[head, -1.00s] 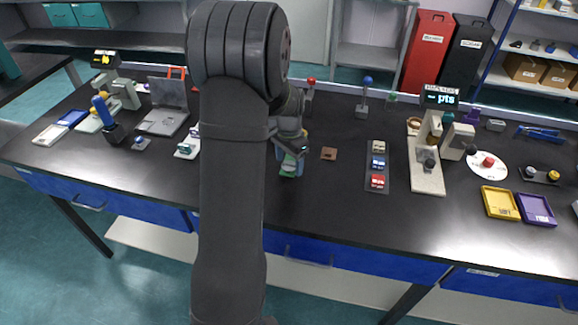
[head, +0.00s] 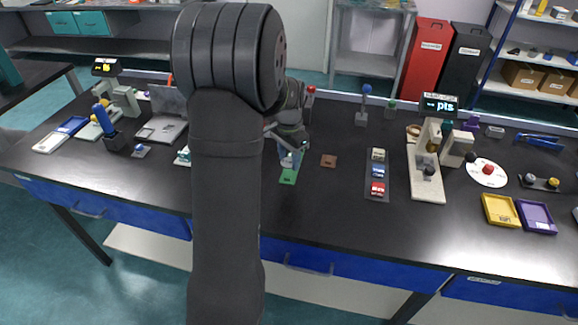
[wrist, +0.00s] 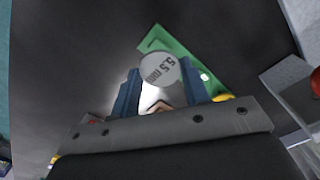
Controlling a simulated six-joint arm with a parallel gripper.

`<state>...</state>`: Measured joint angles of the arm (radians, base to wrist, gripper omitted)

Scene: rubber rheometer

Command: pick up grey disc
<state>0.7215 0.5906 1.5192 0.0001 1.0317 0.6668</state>
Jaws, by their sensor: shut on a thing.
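The grey disc (wrist: 160,68), marked "5.5 mm", is round and flat in the wrist view. My gripper (wrist: 158,74) has its blue fingers closed on the disc's two sides and holds it. In the head view, my gripper (head: 289,156) is at the middle of the bench, just right of my arm, with the disc small and hard to make out there. A green plate (head: 288,177) lies on the bench by the gripper; it also shows behind the disc in the wrist view (wrist: 178,48). The gap between disc and plate is hard to judge.
A beige instrument (head: 427,187) stands further right, near yellow (head: 501,211) and purple trays (head: 536,217).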

